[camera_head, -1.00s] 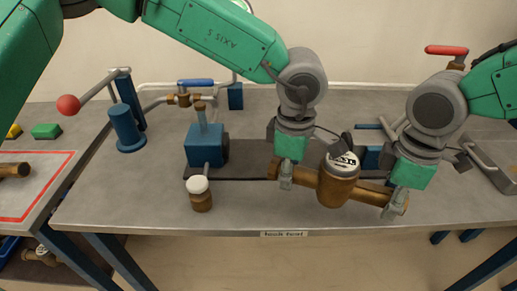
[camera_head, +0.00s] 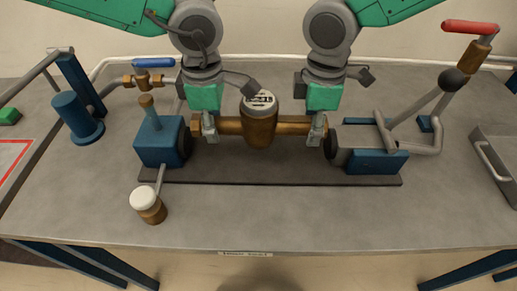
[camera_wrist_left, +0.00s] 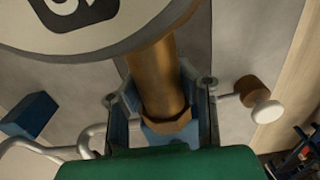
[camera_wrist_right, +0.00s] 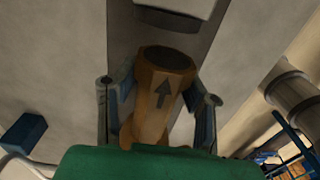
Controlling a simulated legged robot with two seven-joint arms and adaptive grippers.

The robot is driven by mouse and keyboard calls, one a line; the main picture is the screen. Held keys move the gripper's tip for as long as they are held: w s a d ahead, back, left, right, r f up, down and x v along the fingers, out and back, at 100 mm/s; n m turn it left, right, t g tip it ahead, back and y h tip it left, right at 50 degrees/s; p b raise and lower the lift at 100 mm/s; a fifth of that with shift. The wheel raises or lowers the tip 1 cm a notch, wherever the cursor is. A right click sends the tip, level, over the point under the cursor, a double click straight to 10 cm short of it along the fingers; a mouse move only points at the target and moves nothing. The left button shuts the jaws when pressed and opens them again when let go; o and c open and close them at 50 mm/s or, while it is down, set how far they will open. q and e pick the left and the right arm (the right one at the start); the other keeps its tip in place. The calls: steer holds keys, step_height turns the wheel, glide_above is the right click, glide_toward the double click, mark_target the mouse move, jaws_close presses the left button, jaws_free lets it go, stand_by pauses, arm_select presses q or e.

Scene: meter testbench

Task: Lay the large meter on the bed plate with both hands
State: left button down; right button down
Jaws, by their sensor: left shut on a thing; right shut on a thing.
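The large meter (camera_head: 259,122) is a brass body with a white dial and a pipe end on each side. It is level over the bed plate (camera_head: 270,170), between the blue left block (camera_head: 162,142) and the right clamp (camera_head: 370,155). I cannot tell whether it touches the plate. My left gripper (camera_head: 210,127) is shut on its left pipe, also seen in the left wrist view (camera_wrist_left: 162,85). My right gripper (camera_head: 317,130) is shut on its right pipe, whose hex end and arrow show in the right wrist view (camera_wrist_right: 163,90).
A blue-handled valve (camera_head: 152,75) is behind. A red-handled lever (camera_head: 470,28) and a grey tray (camera_head: 495,165) are at the right. The front of the bench is clear.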

arm_select(q)
steer(key=shift+a, duration=0.45)
arm_select(e)
steer(key=shift+a, duration=0.45)
